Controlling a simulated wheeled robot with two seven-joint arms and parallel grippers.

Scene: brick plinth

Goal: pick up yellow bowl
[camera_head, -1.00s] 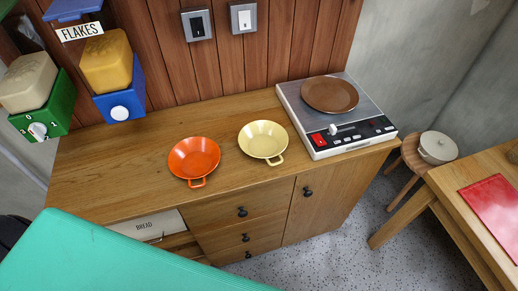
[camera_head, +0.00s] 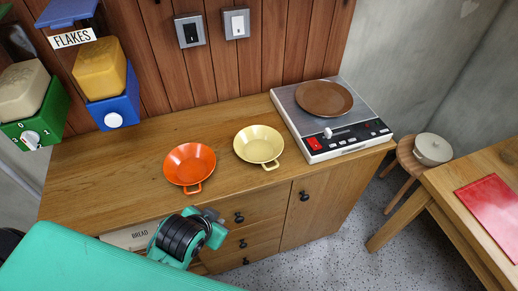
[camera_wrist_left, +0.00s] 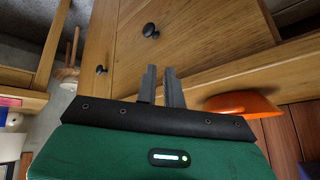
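The yellow bowl (camera_head: 258,143), pale with a small front handle, stands upright on the wooden cabinet top in the head view. The orange bowl (camera_head: 189,165) stands to its left, and its side shows in the left wrist view (camera_wrist_left: 245,104). My left gripper (camera_head: 216,219) is in front of the cabinet's drawers, below and to the left of the yellow bowl and apart from it. In the left wrist view its two dark fingers (camera_wrist_left: 160,86) have a narrow empty gap between them. The yellow bowl cannot be made out there. My right gripper is not in view.
The wooden cabinet (camera_head: 100,175) has round dark knobs. A hotplate (camera_head: 345,137) with a brown plate (camera_head: 325,98) stands to the right of the bowls. Blue (camera_head: 115,112) and green (camera_head: 38,128) dispensers are at the left. A table with a red mat (camera_head: 490,205) is at right.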

